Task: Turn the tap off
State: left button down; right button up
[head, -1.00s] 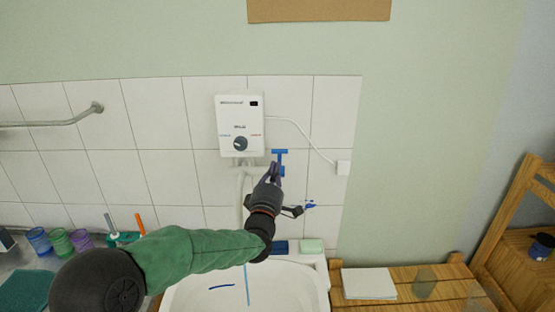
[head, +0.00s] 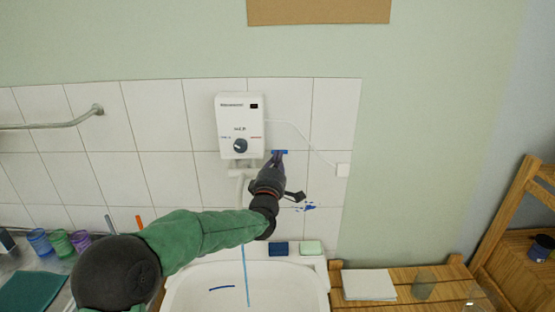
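A thin blue stream of water (head: 246,275) falls into the white sink (head: 287,285). My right gripper is not in view.
A blue sponge (head: 279,248) and a pale green soap bar (head: 311,247) lie on the sink's back rim. Several coloured cups (head: 60,242) stand at the left. A wooden bench (head: 410,280) with white paper (head: 368,284) is at the right. A metal rail (head: 60,120) is on the wall.

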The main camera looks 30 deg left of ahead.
pick_arm(q)
jog(key=w+g+p, duration=0.1)
jog(key=p, duration=0.1)
jog(key=w+a+r+g+h+p, duration=0.1)
jog(key=g+p, duration=0.1)
jog(key=shift+a+r+n, duration=0.15)
jog(key=shift+r+n, duration=0.05)
jog(key=shift+n, duration=0.2)
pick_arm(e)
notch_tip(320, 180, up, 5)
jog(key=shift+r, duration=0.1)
